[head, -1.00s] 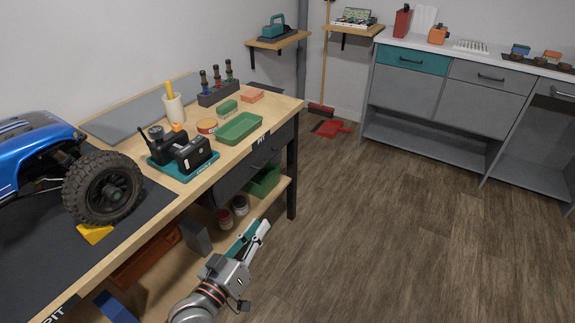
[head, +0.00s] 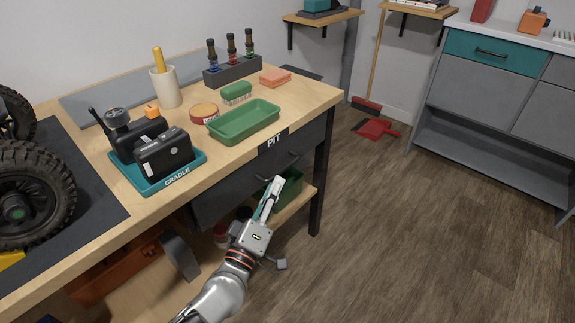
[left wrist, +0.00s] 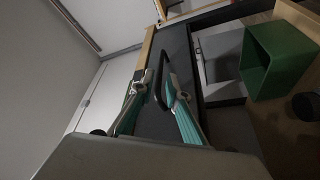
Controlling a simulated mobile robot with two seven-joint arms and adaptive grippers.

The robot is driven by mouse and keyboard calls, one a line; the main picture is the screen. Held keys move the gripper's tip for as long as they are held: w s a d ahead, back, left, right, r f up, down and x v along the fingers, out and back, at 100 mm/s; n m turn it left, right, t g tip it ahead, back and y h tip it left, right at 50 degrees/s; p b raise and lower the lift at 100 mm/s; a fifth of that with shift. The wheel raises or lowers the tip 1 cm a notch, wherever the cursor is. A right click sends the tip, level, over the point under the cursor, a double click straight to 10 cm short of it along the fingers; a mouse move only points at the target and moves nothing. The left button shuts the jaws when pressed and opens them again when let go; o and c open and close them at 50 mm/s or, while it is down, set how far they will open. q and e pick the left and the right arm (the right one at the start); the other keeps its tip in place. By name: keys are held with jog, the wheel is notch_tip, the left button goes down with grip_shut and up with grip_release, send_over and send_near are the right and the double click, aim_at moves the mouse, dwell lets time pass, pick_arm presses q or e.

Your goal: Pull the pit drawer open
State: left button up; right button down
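The pit drawer (head: 225,196) is a dark grey front under the bench top, below the black PIT label (head: 274,141). It looks shut. My right gripper is in neither view.
A green tray (head: 243,121) and a teal cradle (head: 158,185) with a black radio stand on the bench. A green bin (head: 290,187) is on the lower shelf, also in the left wrist view (left wrist: 275,62). A bench leg (head: 319,180) stands right of the drawer.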

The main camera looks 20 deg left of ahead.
aim_at(283, 168)
pick_arm(q)
jog(key=x, duration=0.6)
jog(key=shift+w+b, duration=0.2)
jog(key=shift+b, duration=0.1)
grip_shut()
